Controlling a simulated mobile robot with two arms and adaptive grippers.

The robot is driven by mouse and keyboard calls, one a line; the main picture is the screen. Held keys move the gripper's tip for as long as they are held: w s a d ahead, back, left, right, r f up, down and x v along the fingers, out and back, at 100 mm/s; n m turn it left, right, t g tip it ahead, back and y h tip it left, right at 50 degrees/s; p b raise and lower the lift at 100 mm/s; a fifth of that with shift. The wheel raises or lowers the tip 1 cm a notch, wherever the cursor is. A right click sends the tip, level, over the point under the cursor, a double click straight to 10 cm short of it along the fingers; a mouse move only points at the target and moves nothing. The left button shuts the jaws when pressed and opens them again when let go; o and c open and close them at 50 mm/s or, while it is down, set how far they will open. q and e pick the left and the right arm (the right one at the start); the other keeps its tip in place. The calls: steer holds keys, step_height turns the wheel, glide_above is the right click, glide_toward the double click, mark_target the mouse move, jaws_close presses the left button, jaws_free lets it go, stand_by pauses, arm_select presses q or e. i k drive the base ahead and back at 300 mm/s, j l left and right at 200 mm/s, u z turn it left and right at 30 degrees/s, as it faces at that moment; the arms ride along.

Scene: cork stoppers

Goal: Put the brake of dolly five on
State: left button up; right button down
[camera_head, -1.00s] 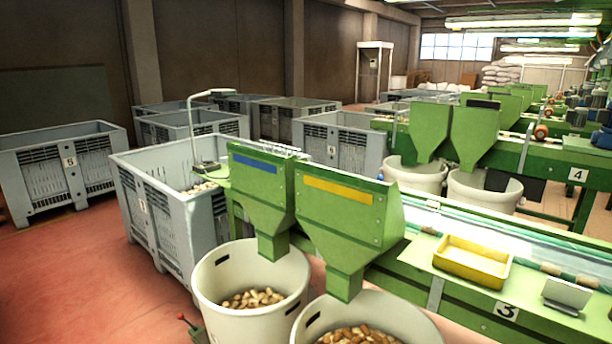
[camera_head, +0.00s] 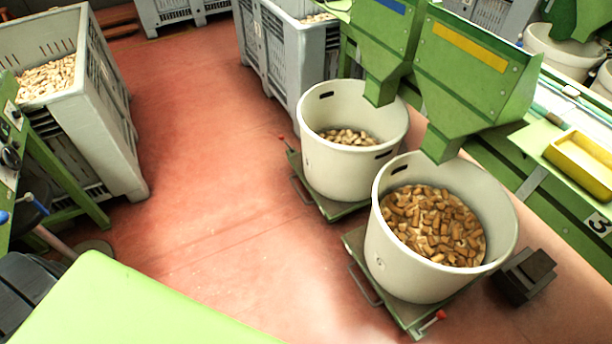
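Two low green dollies stand on the red floor, each under a white tub. The nearer dolly (camera_head: 408,318) carries a tub (camera_head: 400,268) with brown corks (camera_head: 435,225) and has a red-tipped lever (camera_head: 438,316) at its front right corner. The farther dolly (camera_head: 335,208) carries a tub (camera_head: 335,165) with paler corks (camera_head: 348,137); its red-tipped lever (camera_head: 281,138) is at the left corner. I cannot read a dolly number, so I cannot tell which is dolly five. I cannot tell whether either lever is on or off. Neither gripper is in view.
Green hoppers (camera_head: 470,75) hang over the tubs. A dark pedal-like block (camera_head: 526,275) lies right of the nearer dolly. A grey crate of corks (camera_head: 105,140) stands at left beside a green machine frame (camera_head: 65,180). Open red floor (camera_head: 210,200) lies between.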

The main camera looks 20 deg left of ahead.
mark_target(281, 136)
steer(key=i+j, duration=0.15)
steer(key=j, duration=0.2)
steer(key=i+j, duration=0.15)
steer(key=j, duration=0.2)
steer(key=i+j, duration=0.15)
steer(key=j, duration=0.2)
steer(key=i+j, duration=0.15)
steer(key=j, duration=0.2)
steer(key=i+j, duration=0.15)
steer(key=j, duration=0.2)
steer(key=i+j, duration=0.15)
steer(key=j, duration=0.15)
steer(key=i+j, duration=0.15)
steer(key=j, duration=0.2)
steer(key=z, duration=0.05)
